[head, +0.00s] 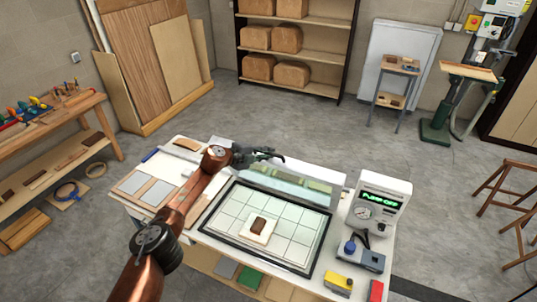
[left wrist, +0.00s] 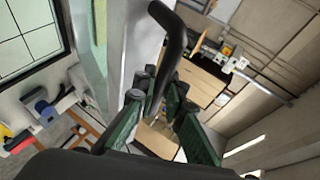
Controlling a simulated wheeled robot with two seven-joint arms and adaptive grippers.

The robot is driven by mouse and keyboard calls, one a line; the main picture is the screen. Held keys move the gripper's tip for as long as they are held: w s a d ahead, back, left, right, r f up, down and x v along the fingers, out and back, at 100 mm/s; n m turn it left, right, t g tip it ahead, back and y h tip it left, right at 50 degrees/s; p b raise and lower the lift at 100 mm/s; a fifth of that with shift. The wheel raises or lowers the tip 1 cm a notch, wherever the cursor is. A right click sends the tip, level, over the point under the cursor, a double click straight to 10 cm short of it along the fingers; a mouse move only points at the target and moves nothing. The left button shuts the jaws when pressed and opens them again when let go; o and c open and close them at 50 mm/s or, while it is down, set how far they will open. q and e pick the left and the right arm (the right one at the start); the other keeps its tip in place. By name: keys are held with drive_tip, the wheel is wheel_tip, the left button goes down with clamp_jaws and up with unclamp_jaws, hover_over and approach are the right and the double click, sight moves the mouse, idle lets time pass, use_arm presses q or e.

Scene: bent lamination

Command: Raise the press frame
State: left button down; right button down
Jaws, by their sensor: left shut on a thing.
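The press frame (head: 318,182) is a pale frame with a translucent sheet. In the head view it stands up steeply along the back of the press bed (head: 228,222), clear of the bed. The bed has a white gridded surface with a black border. A brown block (head: 258,226) on a white pad lies on it. My left gripper (head: 264,156) is at the top left of the frame. In the left wrist view its green-padded fingers (left wrist: 160,105) are shut on a black curved handle (left wrist: 172,45) beside the pale frame edge. My right gripper is out of view.
A pump box (head: 383,202) with a lit green display stands right of the bed. A blue-knobbed device (head: 360,256) and a yellow box (head: 338,284) are at the front right. Grey sheets (head: 145,188) lie at the left. Floor behind the table is clear.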

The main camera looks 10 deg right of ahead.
use_arm(q)
drive_tip(key=c, duration=2)
unclamp_jaws()
drive_tip(key=shift+o, duration=0.2)
drive_tip(key=v, duration=1.2)
drive_tip(key=shift+s+d, duration=0.15)
